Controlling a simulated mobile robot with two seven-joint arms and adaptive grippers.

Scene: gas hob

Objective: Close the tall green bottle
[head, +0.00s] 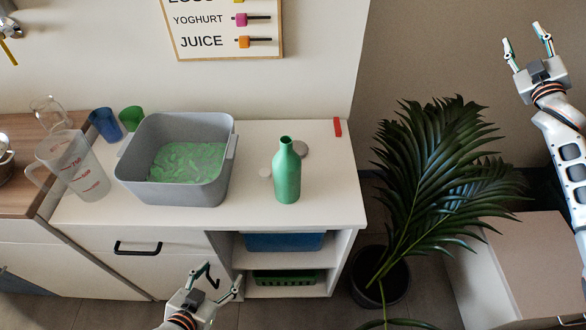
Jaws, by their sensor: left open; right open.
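The tall green bottle (287,175) stands upright on the white counter, right of the grey tub. Its neck shows a dark open mouth with no cap on it. My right gripper (523,35) is open and empty, raised at the upper right, far from the bottle.
A grey tub (220,150) with green contents stands left of the bottle. A measuring jug (75,165), a blue cup (106,125) and a green cup (131,117) are further left. A red item (337,127) lies at the back right edge. A potted plant (430,180) stands right of the counter.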

